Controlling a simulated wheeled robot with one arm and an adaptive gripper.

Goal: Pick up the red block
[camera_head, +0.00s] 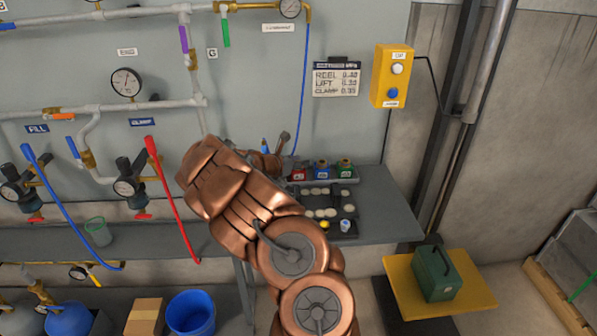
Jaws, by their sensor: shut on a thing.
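A small red block (298,174) shows at the left end of a row with a blue one (321,169) and a green one (345,168). The row stands at the back of the grey bench (385,231). My copper-coloured arm reaches up and left across the middle of the picture, in front of the bench. My gripper is hidden behind the arm, so its fingers and whatever is between them do not show. I cannot tell whether it touches the red block.
A dark tray (329,228) with pale round pieces lies before the row. Pipes, gauges and a red lever (170,205) crowd the wall at left. A yellow button box (392,76) hangs at right. A green case (437,274) stands on a yellow-topped stand. The bench's right end is clear.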

